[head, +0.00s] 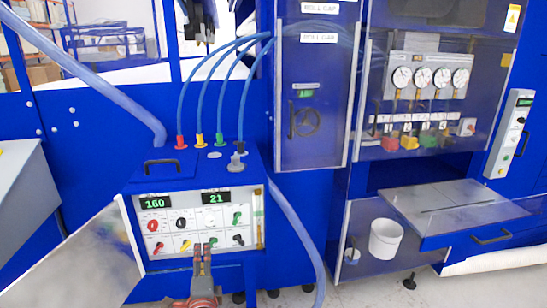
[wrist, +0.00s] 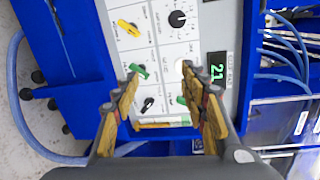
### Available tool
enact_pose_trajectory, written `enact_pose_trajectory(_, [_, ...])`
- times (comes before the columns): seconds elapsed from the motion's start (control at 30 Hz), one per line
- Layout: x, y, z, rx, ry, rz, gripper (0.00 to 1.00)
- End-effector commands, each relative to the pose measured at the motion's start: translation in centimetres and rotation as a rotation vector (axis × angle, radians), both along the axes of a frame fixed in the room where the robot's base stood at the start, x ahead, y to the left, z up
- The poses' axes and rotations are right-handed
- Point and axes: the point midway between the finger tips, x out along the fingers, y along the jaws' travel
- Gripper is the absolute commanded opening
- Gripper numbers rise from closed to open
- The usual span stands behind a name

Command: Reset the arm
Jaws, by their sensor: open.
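My gripper (head: 202,250) is in front of the lower part of a white control panel (head: 217,216) on a blue cabinet. In the wrist view my gripper (wrist: 161,75) has its two fingers apart, with nothing seen between them but panel face. A green knob (wrist: 138,70) shows near the left fingertip, and another green knob is partly hidden by the right finger. I cannot tell whether a finger touches a knob. The panel has a display reading 160 (head: 155,203) and one reading 21 (head: 215,197).
An open cabinet door (head: 80,262) stands at left of the panel. Blue hoses (head: 212,72) rise from the cabinet's top, and a thick hose (head: 297,225) hangs at its right. A drawer (head: 455,205) and white bucket (head: 385,239) are at right.

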Motion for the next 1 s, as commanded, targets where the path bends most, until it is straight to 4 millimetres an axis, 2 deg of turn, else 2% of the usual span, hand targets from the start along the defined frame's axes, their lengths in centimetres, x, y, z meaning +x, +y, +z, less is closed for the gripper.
enact_pose_trajectory(0.1, [-2.8, 1.8, -5.8, -0.259, 0.105, 0.163, 0.43])
enact_pose_trajectory(0.2, [-6.5, 2.8, -9.2, -0.487, 0.175, 0.348, 0.43])
enact_pose_trajectory(0.27, [-8.7, 2.6, -10.0, -0.615, 0.202, 0.461, 0.43])
enact_pose_trajectory(0.37, [-11.9, 0.4, -10.2, -0.813, 0.232, 0.640, 0.43])
enact_pose_trajectory(0.47, [-14.9, -3.4, -9.2, -0.992, 0.252, 0.807, 0.43])
enact_pose_trajectory(0.57, [-17.7, -8.9, -7.2, -1.155, 0.267, 0.956, 0.43])
enact_pose_trajectory(0.7, [-21.4, -17.4, -3.8, -1.332, 0.299, 1.108, 0.43])
enact_pose_trajectory(0.87, [-25.5, -26.8, 0.4, -1.468, 0.357, 1.185, 0.43])
enact_pose_trajectory(1.0, [-28.9, -34.6, 4.6, -1.528, 0.432, 1.116, 0.43])
